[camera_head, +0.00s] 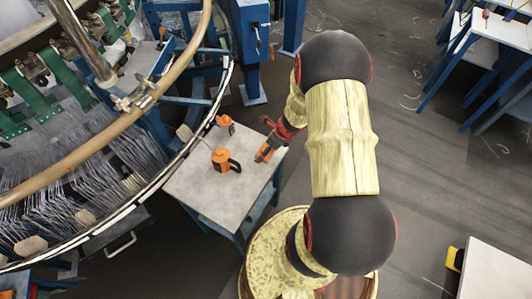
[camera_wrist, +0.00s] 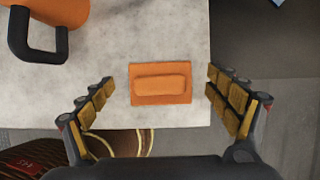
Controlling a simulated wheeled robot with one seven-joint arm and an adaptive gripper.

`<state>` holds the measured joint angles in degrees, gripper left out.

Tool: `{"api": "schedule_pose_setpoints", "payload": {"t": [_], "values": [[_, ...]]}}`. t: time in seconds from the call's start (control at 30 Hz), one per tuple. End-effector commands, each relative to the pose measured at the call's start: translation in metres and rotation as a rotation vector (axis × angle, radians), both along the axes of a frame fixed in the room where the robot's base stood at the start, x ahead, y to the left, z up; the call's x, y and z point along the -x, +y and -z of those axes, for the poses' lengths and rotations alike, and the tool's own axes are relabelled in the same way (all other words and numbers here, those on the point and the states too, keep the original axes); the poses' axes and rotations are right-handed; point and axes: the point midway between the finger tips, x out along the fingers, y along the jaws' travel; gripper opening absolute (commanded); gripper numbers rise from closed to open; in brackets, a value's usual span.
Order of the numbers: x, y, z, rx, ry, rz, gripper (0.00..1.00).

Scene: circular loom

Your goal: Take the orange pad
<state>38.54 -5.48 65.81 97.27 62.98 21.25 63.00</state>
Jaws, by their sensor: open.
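The orange pad (camera_wrist: 161,84) lies flat on the light grey table top, close to its edge, in the wrist view. It is a flat orange square with a raised rounded block across it. My gripper (camera_wrist: 160,95) is open, with one finger to the left of the pad and the other to the right, apart from it. In the head view my gripper (camera_head: 268,146) is over the right side of the small table (camera_head: 205,190), and I cannot make out the pad there.
An orange mug-like container with a black handle (camera_head: 221,160) stands left of my gripper; it also shows in the wrist view (camera_wrist: 60,15). A smaller orange item (camera_head: 225,121) stands behind it. The circular loom (camera_head: 100,130) borders the table on the left. Open floor (camera_head: 430,190) lies to the right.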

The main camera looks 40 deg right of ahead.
Motion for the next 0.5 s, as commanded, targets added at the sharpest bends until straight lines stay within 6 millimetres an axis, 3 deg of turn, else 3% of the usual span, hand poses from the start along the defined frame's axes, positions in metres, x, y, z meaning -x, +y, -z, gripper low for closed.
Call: {"api": "schedule_pose_setpoints", "payload": {"t": [0.23, 0.5], "values": [[-0.0013, 0.0001, 0.0014, 0.001, -0.001, 0.000, 0.89], [-0.0012, 0.0001, 0.0013, 0.001, -0.001, 0.000, 0.73]]}}
